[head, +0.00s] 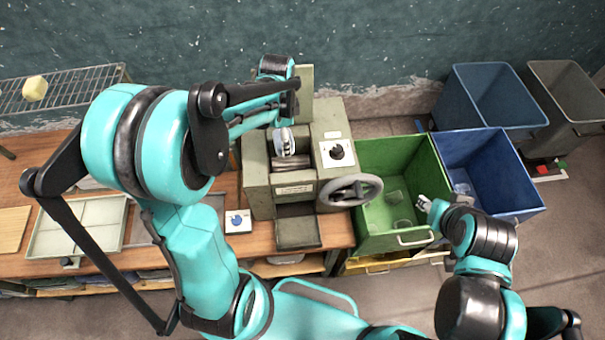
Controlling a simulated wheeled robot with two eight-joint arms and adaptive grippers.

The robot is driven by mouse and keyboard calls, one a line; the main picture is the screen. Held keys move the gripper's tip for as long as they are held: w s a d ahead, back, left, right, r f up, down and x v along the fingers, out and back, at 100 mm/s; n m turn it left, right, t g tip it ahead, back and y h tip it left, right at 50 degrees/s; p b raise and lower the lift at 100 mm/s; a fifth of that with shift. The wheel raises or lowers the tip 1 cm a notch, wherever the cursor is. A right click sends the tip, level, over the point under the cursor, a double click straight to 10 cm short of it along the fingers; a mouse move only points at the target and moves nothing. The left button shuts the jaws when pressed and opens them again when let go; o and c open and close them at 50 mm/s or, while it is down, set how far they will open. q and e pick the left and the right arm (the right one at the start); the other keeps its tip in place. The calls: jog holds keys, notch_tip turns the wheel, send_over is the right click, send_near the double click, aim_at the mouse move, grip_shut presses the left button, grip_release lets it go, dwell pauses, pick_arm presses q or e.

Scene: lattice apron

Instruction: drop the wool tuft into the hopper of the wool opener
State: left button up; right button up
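The wool opener (257,189) is a grey-green machine on the wooden bench, with a handwheel on its right side. Its hopper area at the top is partly covered by my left arm. My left gripper (285,143) is over the machine's upper opening, above a ribbed roller; its fingers are small and partly hidden, so I cannot tell whether they are open. I cannot make out a wool tuft for certain; any tuft at the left gripper is hidden. My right gripper (424,204) is over the right side of the green bin, away from the machine; its small fingers look parted, with nothing visible between them.
A green bin (392,146) and a blue bin (505,175) stand right of the machine; darker bins are behind. A pale tray (113,222) lies on the bench at left. A flat plate (297,232) projects from the machine's front.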

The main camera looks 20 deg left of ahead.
pick_arm(q)
jog(key=o, duration=1)
jog(key=shift+c, duration=0.2)
notch_tip(320, 180, up, 12)
